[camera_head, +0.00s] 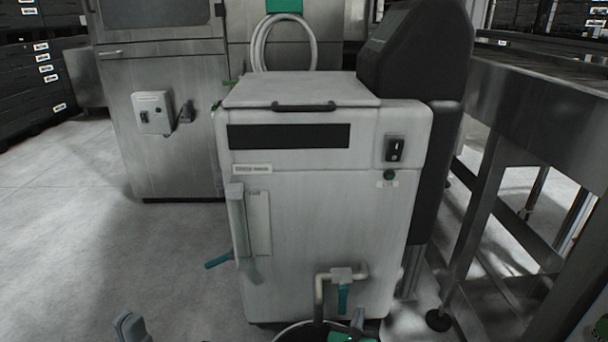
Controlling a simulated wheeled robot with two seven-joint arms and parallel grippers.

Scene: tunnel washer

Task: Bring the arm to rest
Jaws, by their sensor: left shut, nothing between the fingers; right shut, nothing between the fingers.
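My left gripper (131,325) shows only as a small grey piece at the bottom edge, left of the white machine. Its fingers are closed with nothing seen between them, and most of it is cut off by the frame. It is apart from the machine, over the grey floor. My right gripper cannot be made out in this view.
A white cabinet machine (318,210) stands in the middle, with a drain pipe (320,292) and teal handle low on its front. A dark bucket (290,333) below holds something green. A steel frame (530,105) stands right. Floor (70,230) at left is clear.

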